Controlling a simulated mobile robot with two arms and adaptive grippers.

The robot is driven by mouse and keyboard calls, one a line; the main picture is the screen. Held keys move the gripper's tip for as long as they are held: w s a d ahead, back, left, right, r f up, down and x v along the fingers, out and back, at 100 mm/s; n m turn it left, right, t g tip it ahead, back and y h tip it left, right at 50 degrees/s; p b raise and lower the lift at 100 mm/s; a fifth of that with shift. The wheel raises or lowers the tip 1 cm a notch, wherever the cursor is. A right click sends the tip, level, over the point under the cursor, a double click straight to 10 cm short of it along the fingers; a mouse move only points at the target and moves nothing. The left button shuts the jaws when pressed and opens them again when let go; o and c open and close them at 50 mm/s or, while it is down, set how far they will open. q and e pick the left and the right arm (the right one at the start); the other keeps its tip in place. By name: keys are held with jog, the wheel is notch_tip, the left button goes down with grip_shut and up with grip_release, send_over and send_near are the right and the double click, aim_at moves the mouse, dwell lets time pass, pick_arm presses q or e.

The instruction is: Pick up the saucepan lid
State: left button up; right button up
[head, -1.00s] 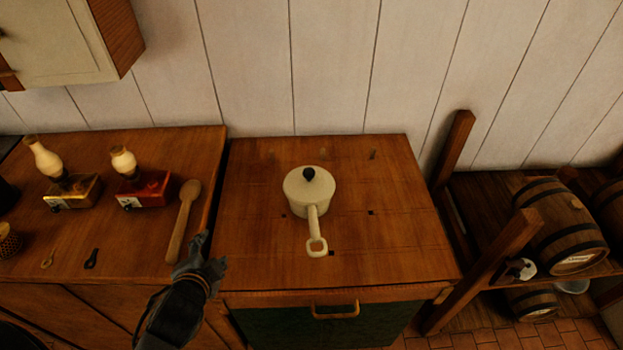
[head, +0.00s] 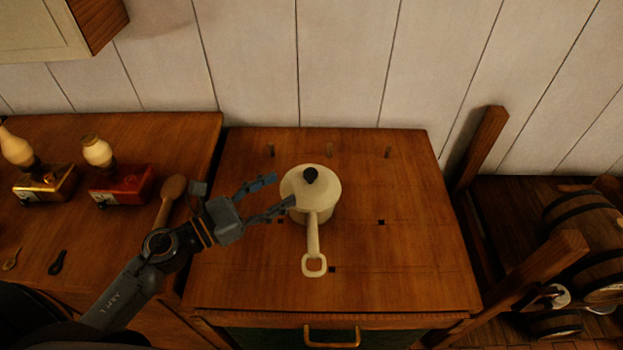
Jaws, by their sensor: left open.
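The saucepan lid (head: 325,184) is cream with a dark round knob (head: 310,174). It sits on the cream saucepan (head: 326,214), which stands on the wooden counter with its handle (head: 313,240) pointing toward me. My left gripper (head: 277,193) is open and empty, just left of the lid. Its fingers point right, toward the lid and knob, with the lower fingertip close to the pan's left edge. I cannot tell whether that fingertip touches the pan. My right gripper is not in view.
A wooden spoon (head: 170,198), a red grinder (head: 121,184) and a yellow one (head: 45,184) are on the left counter (head: 110,240). The wooden counter (head: 400,270) around the pan is mostly clear. Barrels (head: 590,240) lie in a rack at right.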

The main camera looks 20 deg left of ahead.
aim_at(304, 177)
pick_arm(q)
jog(key=x, duration=0.2)
jog(key=shift+w+d+r+p, duration=0.15)
jog(key=shift+w+d+p, duration=0.1)
jog(key=shift+p, duration=0.1)
jog(key=shift+w+d, duration=0.25)
jog(key=shift+w, duration=0.2)
jog(key=p+x, duration=0.2)
jog(key=x, duration=0.2)
jog(key=shift+w+d, duration=0.2)
jog(key=shift+w, duration=0.05)
jog(key=shift+w+d, duration=0.25)
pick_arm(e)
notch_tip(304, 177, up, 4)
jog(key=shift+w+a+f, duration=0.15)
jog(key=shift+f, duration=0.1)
pick_arm(q)
jog(key=shift+c, duration=0.4)
grip_shut()
